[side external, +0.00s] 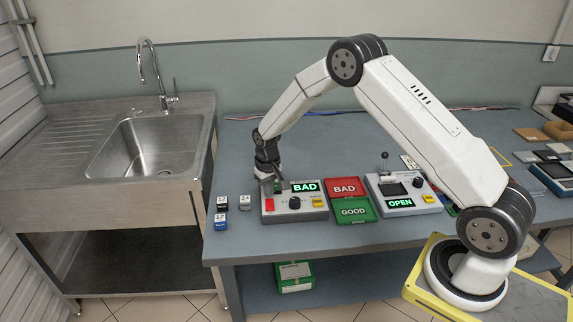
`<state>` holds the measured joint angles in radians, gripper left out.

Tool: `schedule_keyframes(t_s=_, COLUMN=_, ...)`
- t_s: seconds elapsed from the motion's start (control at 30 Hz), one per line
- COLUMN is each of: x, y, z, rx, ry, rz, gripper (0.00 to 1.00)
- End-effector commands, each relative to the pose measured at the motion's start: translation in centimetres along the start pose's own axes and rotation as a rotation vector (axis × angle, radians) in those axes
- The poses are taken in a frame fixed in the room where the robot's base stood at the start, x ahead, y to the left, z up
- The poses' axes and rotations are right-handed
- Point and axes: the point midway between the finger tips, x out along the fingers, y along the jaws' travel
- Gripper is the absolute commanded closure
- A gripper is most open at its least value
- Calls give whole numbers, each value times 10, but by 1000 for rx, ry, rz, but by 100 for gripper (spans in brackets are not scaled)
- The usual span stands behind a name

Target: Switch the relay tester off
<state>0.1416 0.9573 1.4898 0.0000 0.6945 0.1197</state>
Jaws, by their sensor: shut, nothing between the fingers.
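The relay tester (308,211) is probably the grey box at the front left of the bench. My gripper (271,189) is shut and empty, pointing down over the tester's left part, just behind the red switch. I cannot tell whether it touches the tester. The gripper hides the tester's back left corner.
A red BAD tray (345,198) and a green GOOD tray (371,210) lie right of the tester. Beyond them is a second device (414,211) reading OPEN, with an upright lever (385,157). Small relay blocks (222,222) stand at left. A sink (150,150) adjoins the bench.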

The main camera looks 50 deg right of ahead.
Motion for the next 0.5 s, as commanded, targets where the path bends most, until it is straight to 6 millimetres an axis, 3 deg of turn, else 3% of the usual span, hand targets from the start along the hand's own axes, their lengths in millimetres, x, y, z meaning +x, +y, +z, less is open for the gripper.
schedule_keyframes(t_s=0.5, x=3, y=0, z=0, rx=0, ry=0, rz=0, gripper=100)
